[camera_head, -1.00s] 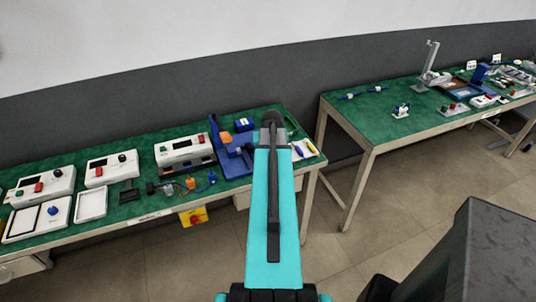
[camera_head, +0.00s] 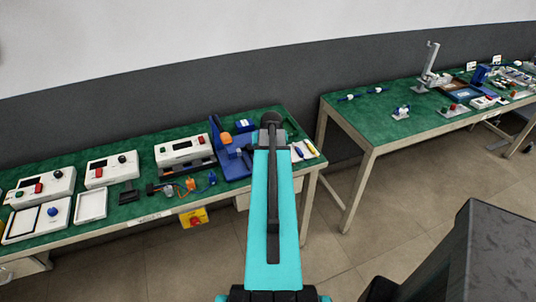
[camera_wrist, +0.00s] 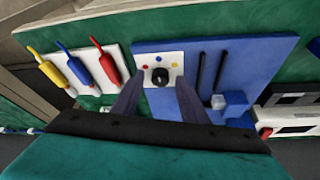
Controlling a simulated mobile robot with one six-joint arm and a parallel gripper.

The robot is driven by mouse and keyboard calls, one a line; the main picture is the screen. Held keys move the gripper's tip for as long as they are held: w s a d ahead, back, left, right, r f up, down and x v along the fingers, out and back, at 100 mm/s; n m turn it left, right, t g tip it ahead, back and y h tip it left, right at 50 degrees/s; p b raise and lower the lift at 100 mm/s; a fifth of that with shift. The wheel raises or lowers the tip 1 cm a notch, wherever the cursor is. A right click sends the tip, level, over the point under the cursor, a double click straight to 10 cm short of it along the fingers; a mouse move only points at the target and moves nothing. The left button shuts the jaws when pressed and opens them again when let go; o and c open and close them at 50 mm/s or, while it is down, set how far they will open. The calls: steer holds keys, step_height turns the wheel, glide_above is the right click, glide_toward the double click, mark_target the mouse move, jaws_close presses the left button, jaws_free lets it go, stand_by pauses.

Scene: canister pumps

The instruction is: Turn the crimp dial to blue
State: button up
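The crimp dial (camera_wrist: 160,76) is a round black knob on a white plate in the wrist view, with small red, yellow and blue dots around its upper side. The plate is on a blue base (camera_wrist: 264,58). My gripper (camera_wrist: 158,84) is open, its two dark fingers pointing at the dial, one to its left and one to its right. I see no clear contact with the knob. I cannot tell which dot the knob points to. In the head view the blue crimping station (camera_head: 235,164) stands beside my arm's end, and my arm hides the gripper.
In the wrist view, yellow, blue and red-handled tools (camera_wrist: 78,64) lie on a white tray left of the base. A blue block (camera_wrist: 236,103) is on the base's right. White instrument boxes (camera_head: 183,150) line the green bench to the left. A second bench (camera_head: 400,130) stands right, across a gap.

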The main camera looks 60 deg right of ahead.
steer(key=shift+r, duration=0.15)
steer(key=b+v, duration=0.2)
steer(key=v, duration=1.1)
steer(key=shift+a+r+b, duration=0.15)
steer(key=shift+a+b, duration=0.05)
steer(key=shift+b, duration=0.1)
steer(key=shift+s, duration=0.15)
stand_by(0.4)
